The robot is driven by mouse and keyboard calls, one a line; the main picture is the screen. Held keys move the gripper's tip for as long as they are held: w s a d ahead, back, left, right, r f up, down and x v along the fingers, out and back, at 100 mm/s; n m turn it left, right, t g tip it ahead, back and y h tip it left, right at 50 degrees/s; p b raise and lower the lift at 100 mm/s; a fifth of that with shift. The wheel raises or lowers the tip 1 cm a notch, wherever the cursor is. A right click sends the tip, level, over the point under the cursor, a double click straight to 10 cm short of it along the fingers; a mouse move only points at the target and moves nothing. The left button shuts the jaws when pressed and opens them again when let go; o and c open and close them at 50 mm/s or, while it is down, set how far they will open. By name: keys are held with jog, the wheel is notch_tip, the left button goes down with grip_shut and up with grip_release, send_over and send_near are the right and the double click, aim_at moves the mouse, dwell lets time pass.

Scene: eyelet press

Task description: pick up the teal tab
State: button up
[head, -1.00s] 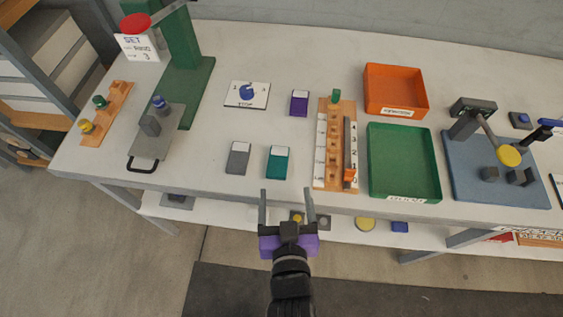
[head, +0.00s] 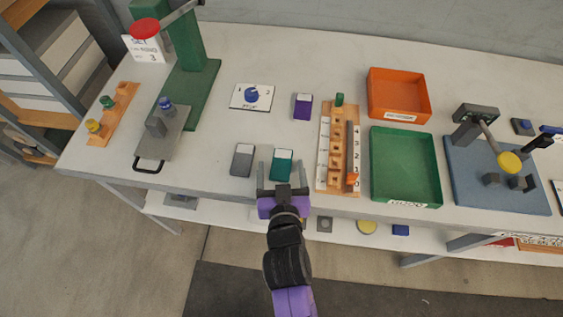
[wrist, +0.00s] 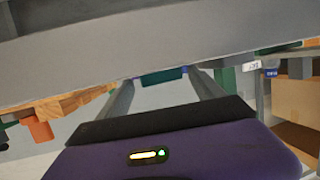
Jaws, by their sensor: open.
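The teal tab (head: 282,164) lies on the white table near its front edge, with a pale strip at its far end. My gripper (head: 280,169) is open, with its two fingers pointing away from me, and in the head view they show on either side of the tab's near part. No contact with the tab is visible. In the wrist view a teal patch (wrist: 162,78), likely the tab, shows beyond and between the fingertips (wrist: 160,85). The height of the fingers above the table is hard to tell.
A grey tab (head: 242,160) lies just left of the teal one, and a purple tab (head: 302,106) farther back. A wooden numbered rack (head: 325,185) stands close on the right, then a green tray (head: 405,203) and an orange tray (head: 398,117). The green press (head: 200,85) stands left.

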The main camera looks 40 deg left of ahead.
jog(key=c, duration=1.6)
jog(key=shift+o, duration=0.2)
jog(key=shift+r, duration=0.15)
